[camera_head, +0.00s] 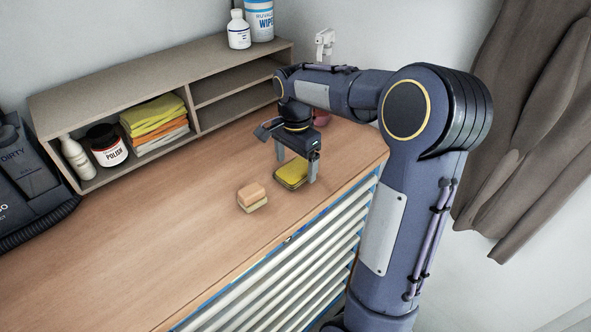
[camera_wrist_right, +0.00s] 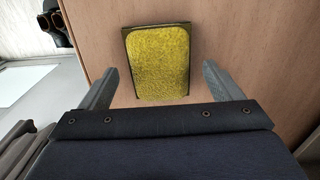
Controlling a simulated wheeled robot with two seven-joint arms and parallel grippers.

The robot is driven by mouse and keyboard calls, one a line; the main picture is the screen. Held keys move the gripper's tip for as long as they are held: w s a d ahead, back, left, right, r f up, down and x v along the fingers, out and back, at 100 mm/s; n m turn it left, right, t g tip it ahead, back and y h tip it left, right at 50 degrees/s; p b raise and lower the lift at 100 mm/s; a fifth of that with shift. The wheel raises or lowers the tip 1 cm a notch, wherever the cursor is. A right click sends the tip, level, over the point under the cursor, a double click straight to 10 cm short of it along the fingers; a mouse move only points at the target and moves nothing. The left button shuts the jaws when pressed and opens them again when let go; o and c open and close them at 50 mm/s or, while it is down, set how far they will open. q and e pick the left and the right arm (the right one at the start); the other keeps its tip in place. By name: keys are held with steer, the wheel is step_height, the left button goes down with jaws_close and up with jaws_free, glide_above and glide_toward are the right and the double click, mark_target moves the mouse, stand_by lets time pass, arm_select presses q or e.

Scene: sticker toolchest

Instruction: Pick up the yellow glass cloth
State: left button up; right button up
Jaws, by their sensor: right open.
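A yellow pad with a dark edge (camera_head: 291,175) lies flat on the wooden top near its front edge; I cannot tell whether it is a folded cloth or a sponge. It also shows in the right wrist view (camera_wrist_right: 158,62). My right gripper (camera_head: 297,167) is open and points down over the pad, with a finger toward each side. In the right wrist view the gripper (camera_wrist_right: 163,85) holds nothing. Folded yellow cloths (camera_head: 153,115) lie on top of a stack in the shelf. My left gripper is not in view.
An orange-topped sponge (camera_head: 252,197) sits left of the pad. The shelf unit (camera_head: 195,118) at the back holds a polish jar (camera_head: 107,146) and a white bottle (camera_head: 76,157), with orange and white cloths under the yellow ones. The wooden top is clear at the left front.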

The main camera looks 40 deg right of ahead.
steer(key=shift+f, duration=0.95)
steer(key=shift+c, duration=0.3)
steer(key=c, duration=1)
steer(key=shift+r, duration=0.1)
